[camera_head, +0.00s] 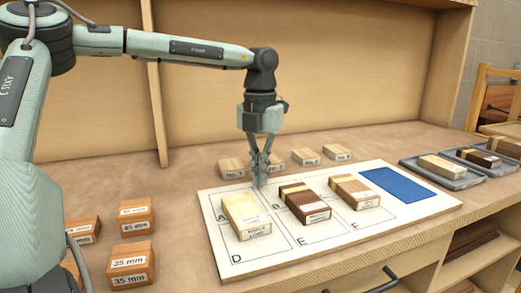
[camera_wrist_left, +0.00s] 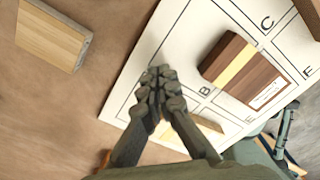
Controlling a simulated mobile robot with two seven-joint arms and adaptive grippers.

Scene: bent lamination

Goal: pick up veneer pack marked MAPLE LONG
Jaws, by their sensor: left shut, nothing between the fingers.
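The pale maple veneer pack (camera_head: 246,214) lies flat on the white lettered board, across cells A and D, with a lighter band. The small label on its front face seems to read MAPLE LONG. My left gripper (camera_head: 260,184) points down just behind the pack, near the board's back edge. Its fingers are shut and empty, apart from the pack. In the left wrist view the closed fingertips (camera_wrist_left: 158,76) show over the board, and they partly hide the pale pack (camera_wrist_left: 208,126). My right gripper is not recognisable in these views.
On the white board (camera_head: 210,207), a dark pack (camera_head: 304,203) and a brown pack (camera_head: 354,192) stand to the right, then a blue patch (camera_head: 398,185). Several small blocks line the back. Stacked mm-marked blocks (camera_head: 131,264) stand at left, trays (camera_head: 440,170) at far right.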

